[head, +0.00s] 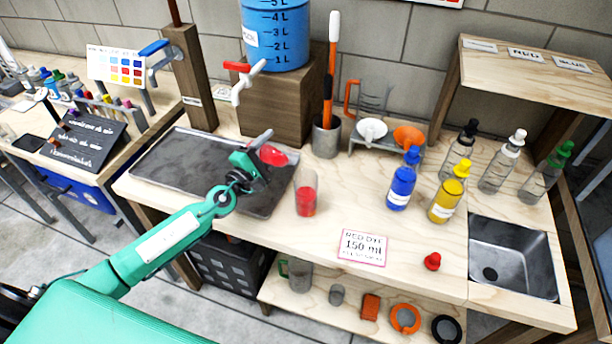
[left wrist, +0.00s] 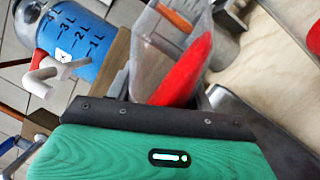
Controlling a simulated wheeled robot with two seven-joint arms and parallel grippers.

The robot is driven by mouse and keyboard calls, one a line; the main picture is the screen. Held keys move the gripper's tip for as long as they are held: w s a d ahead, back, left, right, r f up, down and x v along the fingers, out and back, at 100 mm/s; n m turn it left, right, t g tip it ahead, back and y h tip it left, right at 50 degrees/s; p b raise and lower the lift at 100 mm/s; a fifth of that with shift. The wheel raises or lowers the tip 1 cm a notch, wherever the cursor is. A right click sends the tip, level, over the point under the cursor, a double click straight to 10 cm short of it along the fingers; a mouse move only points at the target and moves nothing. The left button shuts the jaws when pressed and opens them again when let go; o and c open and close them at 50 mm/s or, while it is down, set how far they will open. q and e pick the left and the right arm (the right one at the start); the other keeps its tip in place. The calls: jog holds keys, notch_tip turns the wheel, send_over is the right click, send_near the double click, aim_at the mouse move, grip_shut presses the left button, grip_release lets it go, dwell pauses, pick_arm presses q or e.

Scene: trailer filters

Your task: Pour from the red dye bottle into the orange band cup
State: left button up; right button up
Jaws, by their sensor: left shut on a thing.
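My left gripper (head: 262,160) is shut on the red dye bottle (head: 273,155), a clear vessel with red liquid, held strongly tilted above the right end of the grey tray. In the left wrist view the bottle (left wrist: 182,72) shows clear walls and red liquid close past the gripper. A clear cup (head: 306,190) stands upright on the bench just right of and below the gripper, with red liquid in its lower part. I cannot make out an orange band on it. I see no stream between bottle and cup. The bottle's mouth is not clear. My right gripper is out of view.
A red cap (head: 432,261) lies near a card reading red dye 150 ml (head: 362,247). The blue tank's tap (head: 246,80) is behind the gripper. Bench front is mostly clear.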

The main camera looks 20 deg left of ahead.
pick_arm(q)
jog(key=shift+r, duration=0.1)
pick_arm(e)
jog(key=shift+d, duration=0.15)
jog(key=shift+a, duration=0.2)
pick_arm(q)
jog(key=shift+a+r+m, duration=0.1)
jog(key=shift+r+m, duration=0.1)
jog(key=shift+m, duration=0.1)
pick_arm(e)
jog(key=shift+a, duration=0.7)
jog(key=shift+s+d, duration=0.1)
pick_arm(q)
jog(key=shift+r+m+p, duration=0.2)
jog(key=shift+m+p, duration=0.1)
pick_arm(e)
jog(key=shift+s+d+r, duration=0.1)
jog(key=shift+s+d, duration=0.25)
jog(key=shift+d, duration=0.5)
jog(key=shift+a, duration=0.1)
